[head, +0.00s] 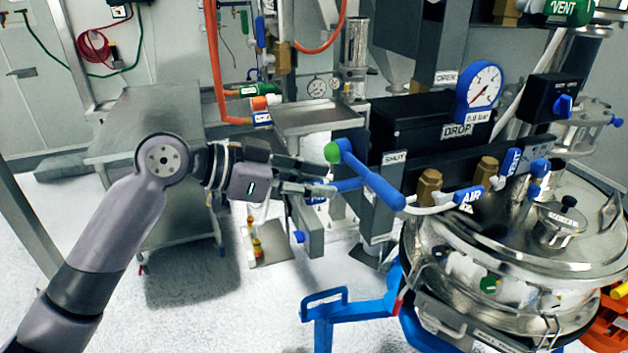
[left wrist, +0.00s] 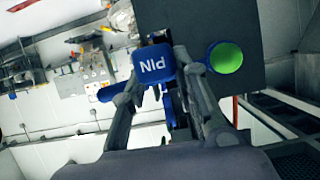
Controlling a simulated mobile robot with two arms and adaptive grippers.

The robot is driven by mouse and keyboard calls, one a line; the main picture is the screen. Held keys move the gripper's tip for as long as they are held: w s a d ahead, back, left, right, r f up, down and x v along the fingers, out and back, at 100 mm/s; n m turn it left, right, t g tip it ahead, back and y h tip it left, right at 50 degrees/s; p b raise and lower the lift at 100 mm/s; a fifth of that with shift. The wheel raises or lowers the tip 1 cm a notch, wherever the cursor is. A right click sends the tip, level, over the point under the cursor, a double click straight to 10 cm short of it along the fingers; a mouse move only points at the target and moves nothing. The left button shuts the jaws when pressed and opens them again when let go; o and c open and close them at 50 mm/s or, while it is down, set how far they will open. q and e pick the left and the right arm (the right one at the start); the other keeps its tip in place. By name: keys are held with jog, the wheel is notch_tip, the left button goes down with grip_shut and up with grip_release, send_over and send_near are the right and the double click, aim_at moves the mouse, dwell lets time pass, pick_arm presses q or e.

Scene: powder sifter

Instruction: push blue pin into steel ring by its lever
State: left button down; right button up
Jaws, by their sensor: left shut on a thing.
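The blue pin lever, tagged PIN (left wrist: 154,66), sits between the fingers of my left gripper (left wrist: 162,75) in the left wrist view, its lettering upside down. In the head view my left gripper (head: 331,180) reaches in from the left and is shut at the blue pin part (head: 348,185), just below a blue handle with a green end (head: 333,152). That green end also shows right of the fingers in the left wrist view (left wrist: 226,57). I cannot make out the steel ring. My right gripper is in neither view.
A blue handle bar (head: 372,180) slopes close above my left fingertips. A lidded steel vessel (head: 515,240) stands at the right beside a blue frame (head: 345,308). A pressure gauge (head: 484,87) is above. A steel table (head: 140,125) stands behind my left arm. Floor is open at lower centre.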

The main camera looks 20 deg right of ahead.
aim_at(351, 180)
pick_arm(q)
jog(key=shift+d, duration=0.4)
jog(key=shift+d+r, duration=0.1)
jog(key=shift+d, duration=0.2)
jog(key=shift+d+p, duration=0.5)
jog(key=shift+d, duration=0.95)
jog(key=shift+a, duration=0.15)
jog(key=shift+a, duration=1.75)
jog(key=shift+p, duration=0.3)
dwell(0.7)
jog(key=shift+d+p, duration=0.3)
jog(key=shift+d, duration=1.6)
jog(key=c, duration=1.2)
grip_release()
